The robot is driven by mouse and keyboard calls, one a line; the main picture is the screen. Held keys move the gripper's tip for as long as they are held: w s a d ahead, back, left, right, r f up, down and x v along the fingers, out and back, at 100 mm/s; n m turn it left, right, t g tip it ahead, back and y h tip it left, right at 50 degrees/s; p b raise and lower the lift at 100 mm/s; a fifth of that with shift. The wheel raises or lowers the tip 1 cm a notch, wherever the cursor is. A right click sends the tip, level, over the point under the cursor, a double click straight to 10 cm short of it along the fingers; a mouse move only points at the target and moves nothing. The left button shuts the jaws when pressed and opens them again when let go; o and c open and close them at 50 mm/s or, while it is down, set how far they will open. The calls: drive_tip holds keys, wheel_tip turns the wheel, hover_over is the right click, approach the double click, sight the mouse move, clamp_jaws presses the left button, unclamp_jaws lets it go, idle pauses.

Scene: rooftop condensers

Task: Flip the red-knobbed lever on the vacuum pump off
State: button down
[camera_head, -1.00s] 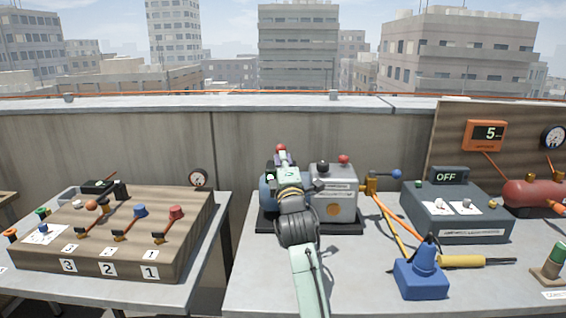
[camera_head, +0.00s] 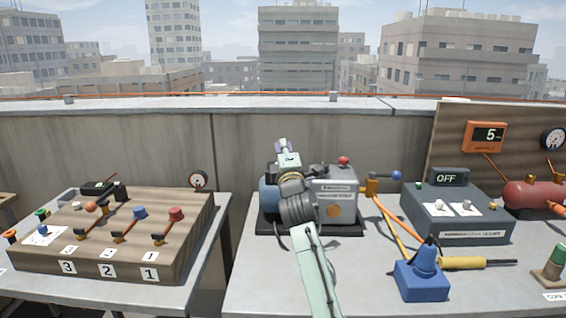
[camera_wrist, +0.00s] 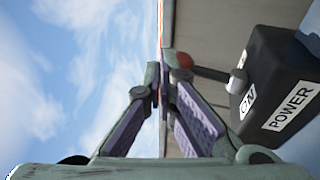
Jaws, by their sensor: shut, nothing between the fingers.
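The vacuum pump, with its grey housing (camera_head: 338,188) and blue motor (camera_head: 266,198), stands on the right-hand table behind my arm. My gripper (camera_head: 284,146) is shut and empty, raised above the pump's left part. In the wrist view my gripper's fingertips (camera_wrist: 160,75) are together. Just right of them is the lever's red knob (camera_wrist: 184,61), on a dark stem that runs to a pale pivot on a black box (camera_wrist: 278,85). The box has labels reading ON and POWER. I cannot tell whether the fingers touch the knob.
A dark box with an OFF display (camera_head: 450,177) and a blue tool (camera_head: 421,273) stand further right. A wooden lever panel (camera_head: 115,230) is on the left table.

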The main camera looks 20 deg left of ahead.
drive_tip(key=shift+w+r+p, duration=0.2)
drive_tip(key=shift+r+p, duration=0.1)
drive_tip(key=shift+r, duration=0.1)
drive_tip(key=shift+w+a+g+h+p, duration=0.15)
drive_tip(key=shift+w+g+h+p, duration=0.2)
drive_tip(key=shift+g, duration=0.35)
drive_tip(key=shift+w+a+f, duration=0.1)
drive_tip(key=shift+w+a, duration=0.05)
drive_tip(key=shift+w, duration=0.3)
drive_tip(key=shift+p, duration=0.35)
